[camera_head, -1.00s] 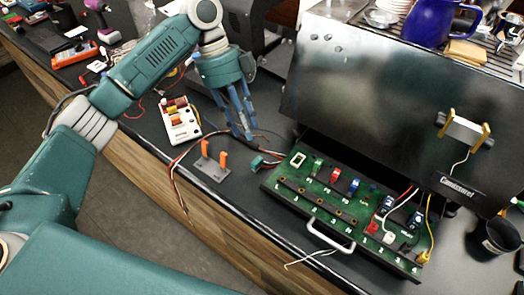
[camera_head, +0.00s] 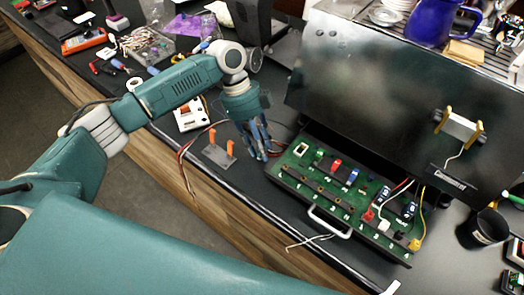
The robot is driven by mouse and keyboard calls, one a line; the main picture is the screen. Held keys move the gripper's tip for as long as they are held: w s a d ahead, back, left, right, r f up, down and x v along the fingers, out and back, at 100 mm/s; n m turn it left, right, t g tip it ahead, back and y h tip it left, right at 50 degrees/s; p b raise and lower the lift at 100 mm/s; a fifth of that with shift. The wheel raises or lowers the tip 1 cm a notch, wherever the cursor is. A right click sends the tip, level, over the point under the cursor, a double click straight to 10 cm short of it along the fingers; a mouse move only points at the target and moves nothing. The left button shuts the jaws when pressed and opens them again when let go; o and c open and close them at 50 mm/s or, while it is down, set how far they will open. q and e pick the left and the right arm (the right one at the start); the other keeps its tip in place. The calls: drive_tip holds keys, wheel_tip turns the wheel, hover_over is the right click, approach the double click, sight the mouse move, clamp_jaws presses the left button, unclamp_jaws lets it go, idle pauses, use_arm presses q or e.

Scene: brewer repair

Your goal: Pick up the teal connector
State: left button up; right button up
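My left gripper (camera_head: 262,155) points down at the bench, just left of the green circuit board (camera_head: 287,178) and right of the grey stand. Its blue-grey fingers are close together, and whether they are open or shut on something is unclear. The teal connector does not show clearly now; the fingers cover the spot where it lay at the end of red and dark wires (camera_head: 184,160). My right gripper is not in view.
A grey stand (camera_head: 217,157) with two orange prongs is left of the gripper. The board has a white handle (camera_head: 330,222) at the front, with a dark metal panel (camera_head: 385,95) behind. A black cup (camera_head: 483,231) stands at right. The bench's front edge is near.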

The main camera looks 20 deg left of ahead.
use_arm(q)
drive_tip(key=c, duration=0.7)
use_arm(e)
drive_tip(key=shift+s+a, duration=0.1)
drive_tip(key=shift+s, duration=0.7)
use_arm(q)
drive_tip(key=shift+r, duration=0.1)
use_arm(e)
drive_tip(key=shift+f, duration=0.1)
